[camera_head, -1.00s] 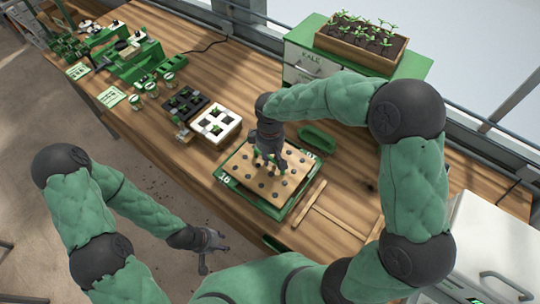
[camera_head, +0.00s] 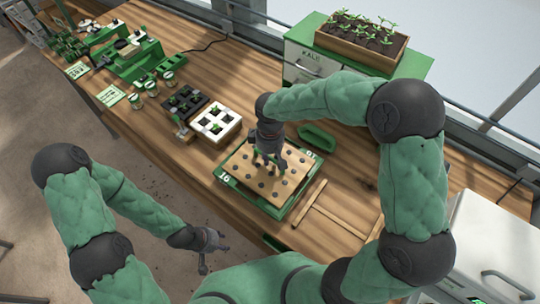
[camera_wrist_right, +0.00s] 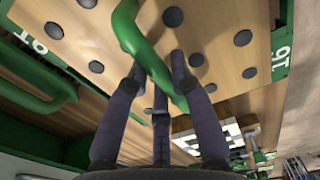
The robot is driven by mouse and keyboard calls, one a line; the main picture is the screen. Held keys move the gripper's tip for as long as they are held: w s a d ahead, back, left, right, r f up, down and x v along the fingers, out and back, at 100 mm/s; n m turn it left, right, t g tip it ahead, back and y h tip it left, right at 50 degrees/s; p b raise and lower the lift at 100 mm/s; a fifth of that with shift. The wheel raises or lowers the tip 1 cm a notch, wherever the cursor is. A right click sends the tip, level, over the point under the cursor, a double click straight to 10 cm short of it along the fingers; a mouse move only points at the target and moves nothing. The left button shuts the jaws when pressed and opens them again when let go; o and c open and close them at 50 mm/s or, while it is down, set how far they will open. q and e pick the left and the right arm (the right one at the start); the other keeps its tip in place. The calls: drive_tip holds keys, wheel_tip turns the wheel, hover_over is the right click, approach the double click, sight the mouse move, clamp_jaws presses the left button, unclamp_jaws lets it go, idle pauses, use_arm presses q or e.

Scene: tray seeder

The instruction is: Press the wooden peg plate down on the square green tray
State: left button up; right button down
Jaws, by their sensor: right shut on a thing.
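The wooden peg plate (camera_head: 268,186) is a light square board with rows of dark round pegs and a green handle. It lies over the square green tray (camera_head: 228,181), whose rim and "16" label show around it. I cannot tell whether it is fully seated. My right gripper (camera_head: 266,160) reaches down from above and is shut on the handle. In the right wrist view its fingers (camera_wrist_right: 163,75) close around the green handle (camera_wrist_right: 132,32) above the plate (camera_wrist_right: 215,50). My left gripper (camera_head: 212,256) is open and empty, off the table's front edge.
A white cell tray (camera_head: 232,121) and a black one (camera_head: 184,100) stand to the left. A green scoop-like tray (camera_head: 318,137) lies behind, and a wooden T-shaped tool (camera_head: 335,222) lies to the right. A planter of seedlings (camera_head: 345,49) stands on the cabinet at the back.

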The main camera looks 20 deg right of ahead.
idle(0.4)
drive_tip(key=shift+r+p, duration=3.4)
drive_tip(key=shift+r, duration=1.1)
drive_tip(key=shift+f, duration=0.1)
